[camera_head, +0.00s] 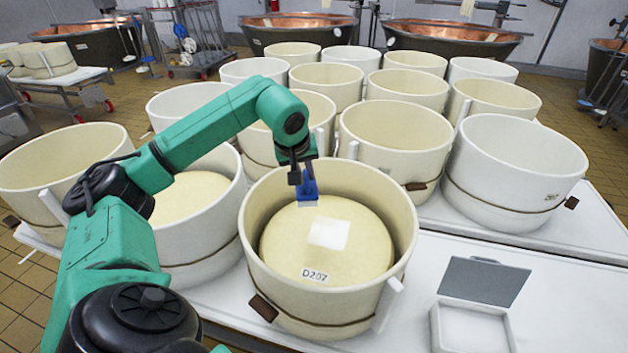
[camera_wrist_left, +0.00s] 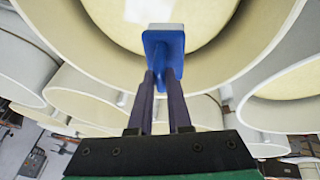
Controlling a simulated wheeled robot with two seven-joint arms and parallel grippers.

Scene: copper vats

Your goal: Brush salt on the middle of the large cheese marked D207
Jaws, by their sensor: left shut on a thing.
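The large cheese (camera_head: 285,250) marked D207 lies inside a cream round mould (camera_head: 399,250) at the centre of the head view. Its label (camera_head: 314,275) faces me near the front edge. A white square patch (camera_head: 328,235) shows on the middle of its top. My left gripper (camera_head: 300,170) is shut on a blue brush (camera_head: 308,188) over the far part of the cheese. Its pale bristle end points down; I cannot tell if it touches. In the left wrist view the gripper (camera_wrist_left: 163,82) grips the blue brush (camera_wrist_left: 164,42) by its handle. My right gripper is out of view.
A white box (camera_head: 470,327) with a raised grey lid (camera_head: 484,281) stands at the table's front right. Several other moulds crowd left and behind, one with a cheese (camera_head: 190,197) just left. Copper vats (camera_head: 450,40) stand at the back.

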